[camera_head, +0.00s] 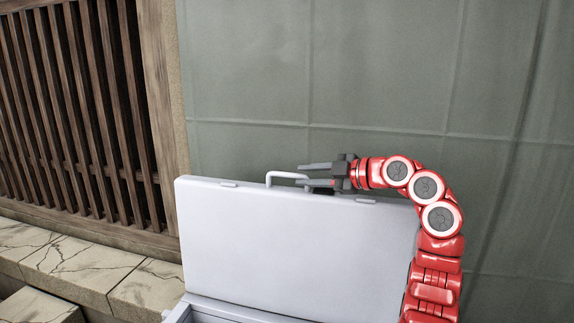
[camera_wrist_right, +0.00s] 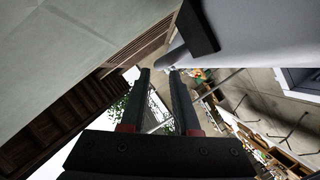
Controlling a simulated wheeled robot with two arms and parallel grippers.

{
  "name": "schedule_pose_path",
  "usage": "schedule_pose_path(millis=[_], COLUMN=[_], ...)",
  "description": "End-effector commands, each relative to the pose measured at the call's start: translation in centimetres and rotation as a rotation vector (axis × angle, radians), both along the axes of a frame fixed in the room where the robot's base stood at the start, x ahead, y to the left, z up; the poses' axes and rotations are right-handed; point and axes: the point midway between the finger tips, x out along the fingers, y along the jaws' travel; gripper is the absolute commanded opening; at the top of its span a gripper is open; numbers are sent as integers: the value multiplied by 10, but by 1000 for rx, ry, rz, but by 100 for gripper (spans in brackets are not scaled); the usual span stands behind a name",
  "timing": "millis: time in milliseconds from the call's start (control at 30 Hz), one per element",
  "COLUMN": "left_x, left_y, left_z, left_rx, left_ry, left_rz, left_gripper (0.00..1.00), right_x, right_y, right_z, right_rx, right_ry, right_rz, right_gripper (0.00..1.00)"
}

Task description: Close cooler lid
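The cooler's pale grey lid (camera_head: 290,240) stands open and upright in the head view, its broad face towards me. A light handle (camera_head: 288,175) sticks up from the lid's top edge. My right gripper (camera_head: 303,175) is at that top edge, just right of the handle, with its fingers pointing left. In the right wrist view, its two dark fingers (camera_wrist_right: 159,72) are apart, with nothing clearly held between them. The lid (camera_wrist_right: 255,30) also fills that view's upper right. I cannot tell whether the fingers touch the handle. My left gripper is out of view.
The cooler body's rim (camera_head: 225,309) shows at the bottom of the head view. A grey-green panelled wall (camera_head: 380,70) stands behind the lid. Wooden slats (camera_head: 80,110) and cracked stone blocks (camera_head: 80,265) are at left.

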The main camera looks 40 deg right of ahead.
Motion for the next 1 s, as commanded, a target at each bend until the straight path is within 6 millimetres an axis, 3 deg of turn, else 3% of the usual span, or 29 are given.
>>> schedule_pose_path(millis=[33,300,700,867,1000], left_x=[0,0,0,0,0], left_y=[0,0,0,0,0], left_z=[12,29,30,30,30], left_rx=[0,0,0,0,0], left_ry=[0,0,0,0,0], left_rz=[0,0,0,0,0], left_gripper=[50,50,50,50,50], right_x=[11,47,54,54,54], right_y=[6,20,22,22,22], right_z=[3,-10,-14,-14,-14], right_rx=[2,0,-2,-2,-1], right_ry=[1,0,-3,-3,-2], right_rz=[5,1,0,0,-1], right_gripper=[30,30,30,1,0])
